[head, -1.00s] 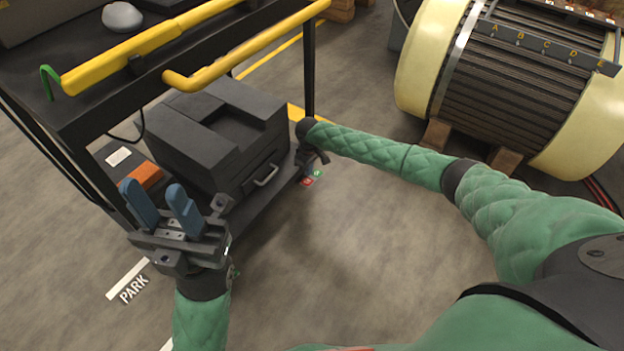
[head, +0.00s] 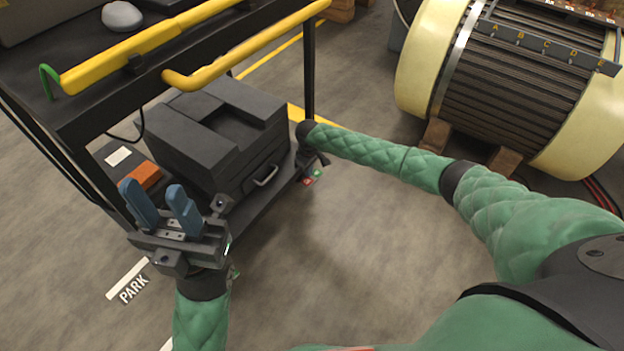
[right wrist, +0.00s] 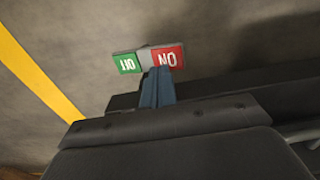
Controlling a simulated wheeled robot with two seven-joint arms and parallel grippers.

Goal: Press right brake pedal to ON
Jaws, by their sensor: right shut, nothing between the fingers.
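The brake pedal shows in the right wrist view as a two-part rocker, with a green OFF half (right wrist: 128,63) on the left and a red ON half (right wrist: 171,57) on the right. In the head view it is the small red and green piece (head: 317,175) low by the cart's corner. My right gripper (right wrist: 158,71) is shut and empty, its blue fingertips at the inner edge of the ON half. I cannot tell whether they touch it or whether the pedal is tilted. My left gripper (head: 152,187) is open and empty, in front of the cart's left side.
The black cart (head: 75,115) has yellow rails (head: 250,45) above and a dark case (head: 215,125) on its lower shelf, close to my right wrist. A large cream-ended rotor (head: 515,80) rests on wooden blocks at right. Floor between is clear.

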